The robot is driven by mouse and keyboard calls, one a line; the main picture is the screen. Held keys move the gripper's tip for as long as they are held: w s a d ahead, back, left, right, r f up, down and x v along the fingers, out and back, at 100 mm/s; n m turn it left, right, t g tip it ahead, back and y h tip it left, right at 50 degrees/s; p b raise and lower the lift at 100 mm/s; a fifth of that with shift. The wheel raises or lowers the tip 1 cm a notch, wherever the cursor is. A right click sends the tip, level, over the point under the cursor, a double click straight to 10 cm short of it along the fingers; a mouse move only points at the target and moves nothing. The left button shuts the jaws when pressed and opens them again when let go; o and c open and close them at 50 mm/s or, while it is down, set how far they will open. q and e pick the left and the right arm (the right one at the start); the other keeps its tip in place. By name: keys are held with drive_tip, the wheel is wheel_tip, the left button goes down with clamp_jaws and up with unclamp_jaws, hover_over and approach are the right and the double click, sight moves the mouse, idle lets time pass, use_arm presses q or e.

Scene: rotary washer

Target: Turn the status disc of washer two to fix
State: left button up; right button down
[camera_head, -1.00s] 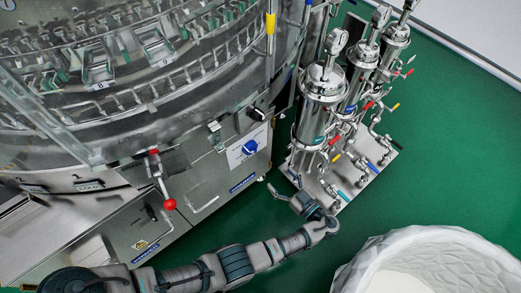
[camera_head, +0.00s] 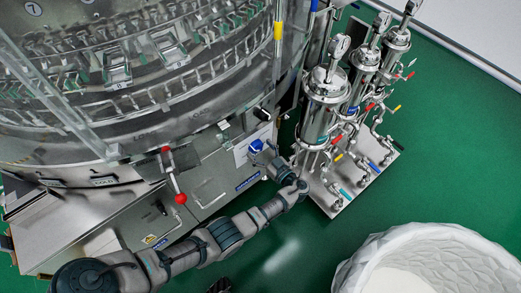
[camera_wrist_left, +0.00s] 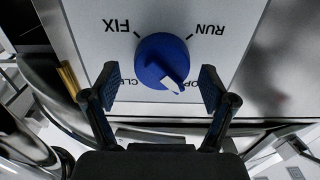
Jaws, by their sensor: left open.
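The status disc is a blue knob (camera_head: 256,145) on a white label plate on the washer's front. In the left wrist view the knob (camera_wrist_left: 163,58) fills the middle, with its white pointer toward the partly hidden label at lower right ending in "OP". My left gripper (camera_head: 268,158) is in front of the knob. In the wrist view its open fingers (camera_wrist_left: 160,88) stand either side of the knob's lower part, with gaps visible.
A red-ball lever (camera_head: 180,198) sticks out left of the plate. Steel cylinders with valves (camera_head: 325,105) stand close on the right. A white basket (camera_head: 430,235) is at lower right. A dark part at the bottom edge (camera_head: 221,286) may be my right gripper.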

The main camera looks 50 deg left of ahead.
use_arm(q)
drive_tip(key=shift+a, duration=0.15)
drive_tip(key=c, duration=1.1)
drive_tip(key=shift+c, duration=0.2)
